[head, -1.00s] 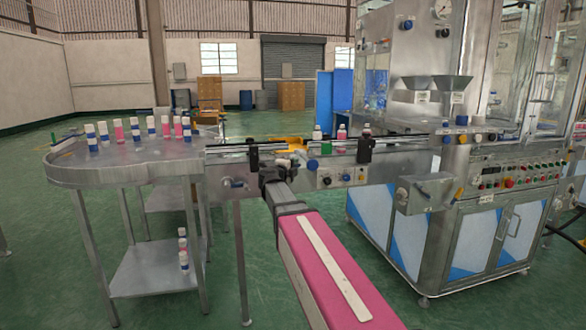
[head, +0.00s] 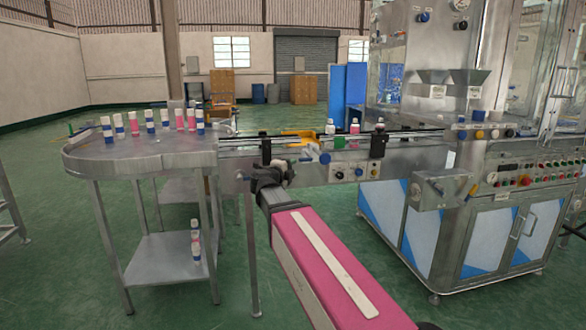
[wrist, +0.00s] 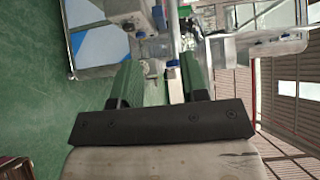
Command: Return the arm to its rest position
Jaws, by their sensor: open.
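My arm, with a pink cover, reaches from the bottom of the head view up to my gripper (head: 272,177). The gripper is in front of the conveyor (head: 268,142), below its rail; the gap between them is hard to judge. In the wrist view the two green fingers of my gripper (wrist: 160,78) stand apart. I see nothing held between them. The conveyor and machine parts appear beyond the fingers.
A steel table (head: 165,158) with several pink, white and blue bottles stands at left. The crimping machine (head: 485,215) fills the right side. Green floor (head: 180,285) is open around the table.

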